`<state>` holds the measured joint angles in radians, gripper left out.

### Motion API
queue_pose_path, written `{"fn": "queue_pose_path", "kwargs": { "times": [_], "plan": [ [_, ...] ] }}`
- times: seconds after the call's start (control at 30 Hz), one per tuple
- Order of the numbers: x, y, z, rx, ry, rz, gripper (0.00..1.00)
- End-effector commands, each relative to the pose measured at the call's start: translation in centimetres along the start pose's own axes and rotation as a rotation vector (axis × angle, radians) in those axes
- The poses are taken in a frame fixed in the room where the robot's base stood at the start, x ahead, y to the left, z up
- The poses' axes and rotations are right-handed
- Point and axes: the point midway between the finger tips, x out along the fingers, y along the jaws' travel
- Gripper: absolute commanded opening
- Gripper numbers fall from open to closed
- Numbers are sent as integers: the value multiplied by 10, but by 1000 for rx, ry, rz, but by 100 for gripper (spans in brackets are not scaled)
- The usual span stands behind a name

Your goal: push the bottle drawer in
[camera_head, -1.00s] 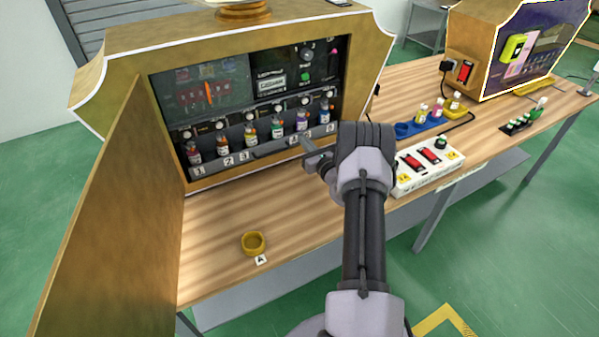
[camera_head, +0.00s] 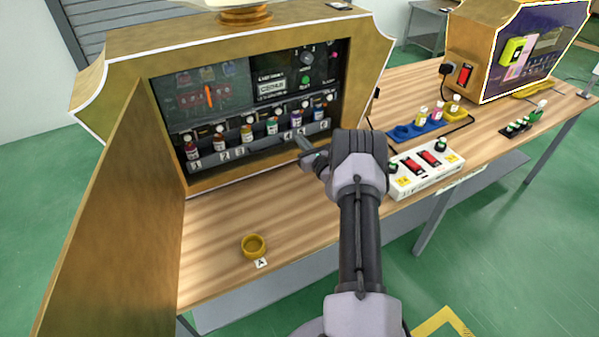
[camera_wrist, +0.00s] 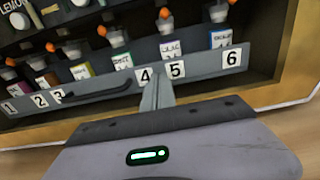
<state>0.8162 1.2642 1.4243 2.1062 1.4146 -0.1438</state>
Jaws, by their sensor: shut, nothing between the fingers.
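The bottle drawer (camera_head: 262,152) is a long grey tray low in the open cabinet, with number labels 1 to 6 on its front. It holds a row of small bottles with orange tops. In the wrist view its front panel (camera_wrist: 205,66) carries a dark bar handle (camera_wrist: 95,94) left of label 4. My gripper (camera_head: 302,142) is shut and empty. Its fingertips (camera_wrist: 156,86) are at the drawer front around labels 4 and 5 and appear to touch it. How far the drawer sticks out is hard to tell.
The open cabinet door (camera_head: 110,220) stands at the left. A yellow ring holder (camera_head: 253,246) sits on the wooden table in front. A white switch box (camera_head: 425,168) and a blue bottle rack (camera_head: 415,130) lie right of my arm. The table front between door and arm is mostly clear.

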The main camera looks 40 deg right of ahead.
Motion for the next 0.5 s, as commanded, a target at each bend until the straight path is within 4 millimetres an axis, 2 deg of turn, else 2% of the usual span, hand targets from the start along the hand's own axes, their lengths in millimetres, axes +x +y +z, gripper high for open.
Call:
{"fn": "queue_pose_path", "kwargs": {
  "times": [0.5],
  "plan": [
    [-88, -1, 2, 3, 0, -3, 0]
  ]
}}
